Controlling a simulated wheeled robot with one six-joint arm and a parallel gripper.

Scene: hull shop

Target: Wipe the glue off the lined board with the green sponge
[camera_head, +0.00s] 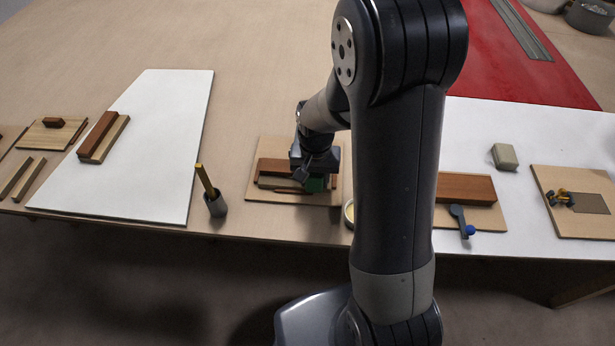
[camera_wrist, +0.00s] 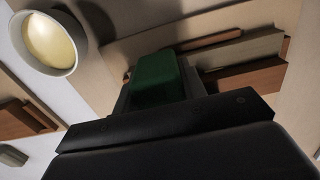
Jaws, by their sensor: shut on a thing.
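My gripper (camera_head: 314,180) is shut on the green sponge (camera_head: 317,185), low over the right part of a pale wooden board (camera_head: 290,199) near the table's front edge. In the wrist view the green sponge (camera_wrist: 156,78) sits between the dark fingers. Red-brown and pale wood strips (camera_head: 272,166) lie on that board, and they also show beside the sponge in the wrist view (camera_wrist: 245,48). I cannot tell whether the sponge touches the board. No lines or glue can be made out on the board, and my arm hides part of the area to its right.
A bowl with pale yellow contents (camera_wrist: 50,40) stands close beside the board. A grey cup with a yellow-handled brush (camera_head: 215,203) stands to its left. A white panel (camera_head: 160,150) lies further left. A blue-knobbed tool (camera_head: 460,219) and a beige block (camera_head: 504,157) lie right of my arm.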

